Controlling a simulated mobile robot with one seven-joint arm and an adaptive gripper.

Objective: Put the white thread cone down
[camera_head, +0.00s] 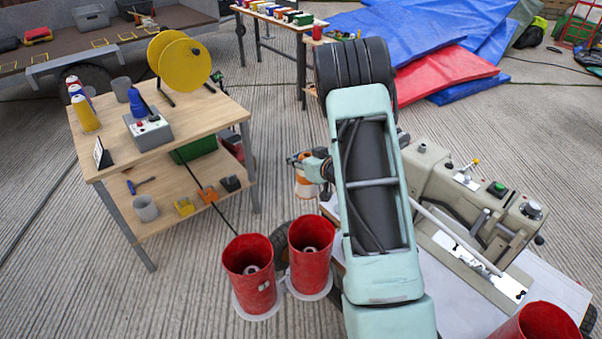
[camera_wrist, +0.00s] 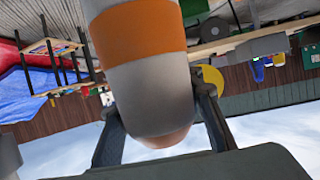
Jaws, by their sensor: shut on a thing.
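The white thread cone (camera_wrist: 150,95), with a wide orange band, fills the middle of the wrist view. My gripper (camera_wrist: 155,112) is shut on it, one finger on each side. In the head view, my gripper (camera_head: 309,170) holds the cone (camera_head: 305,188) in the gap between the wooden workbench (camera_head: 165,118) and the sewing machine (camera_head: 470,200). My arm hides part of this area. I cannot tell whether anything touches the cone from below.
Two red cylinders (camera_head: 249,270) with pale centres stand in front. The workbench carries a yellow reel (camera_head: 186,64), a control box (camera_head: 148,130), several cones (camera_head: 84,113) and grey cups. Its lower shelf (camera_head: 180,190) holds small items. A white surface (camera_head: 460,300) lies beside the machine.

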